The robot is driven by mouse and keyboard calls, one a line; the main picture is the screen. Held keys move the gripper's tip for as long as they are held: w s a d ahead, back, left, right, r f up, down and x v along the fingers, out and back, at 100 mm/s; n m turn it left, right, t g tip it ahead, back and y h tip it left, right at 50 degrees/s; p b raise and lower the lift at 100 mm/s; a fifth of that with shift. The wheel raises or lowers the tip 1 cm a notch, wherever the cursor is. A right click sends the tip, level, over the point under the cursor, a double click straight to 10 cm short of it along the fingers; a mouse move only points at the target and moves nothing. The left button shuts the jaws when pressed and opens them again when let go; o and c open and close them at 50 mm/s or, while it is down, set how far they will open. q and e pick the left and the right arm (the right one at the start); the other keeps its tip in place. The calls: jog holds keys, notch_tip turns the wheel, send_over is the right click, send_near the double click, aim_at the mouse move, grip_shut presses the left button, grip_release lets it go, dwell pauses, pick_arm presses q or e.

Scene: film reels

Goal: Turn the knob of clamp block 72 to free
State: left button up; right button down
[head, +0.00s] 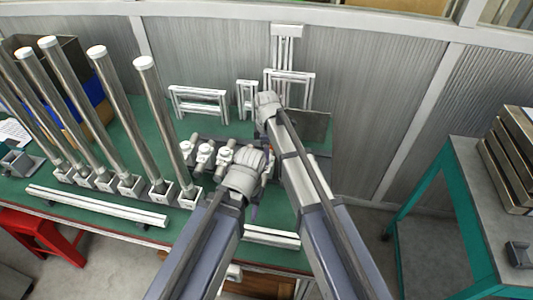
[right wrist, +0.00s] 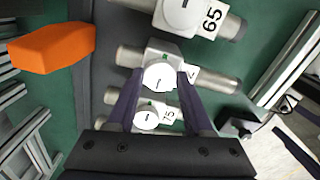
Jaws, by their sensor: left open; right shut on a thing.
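In the right wrist view, the clamp block (right wrist: 166,50) in the middle of a row carries a round white knob (right wrist: 157,78) with a short dark line, and a small green mark beside it. Its label is mostly covered by a finger; only part of a digit, like a 2, shows. My right gripper (right wrist: 158,74) is shut on this knob, one finger on each side. In the head view the right gripper (head: 266,104) is the upper one, its fingers hidden. My left gripper (head: 250,190) is open, lower and nearer, and its fingers are mostly hidden by its own wrist.
Clamp block 65 (right wrist: 207,15) and another numbered block (right wrist: 148,113) flank the held one closely. An orange block (right wrist: 52,47) lies to the left. In the head view, tall metal posts (head: 110,80) stand at left on the green table, and white frames (head: 200,103) stand behind.

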dwell(0.5)
jog(key=shift+c, duration=1.5)
grip_release()
notch_tip(320, 180, up, 8)
jog(key=p, duration=0.8)
pick_arm(q)
notch_tip(320, 180, up, 8)
jog(key=shift+f, duration=0.1)
pick_arm(e)
jog(key=shift+f, duration=0.15)
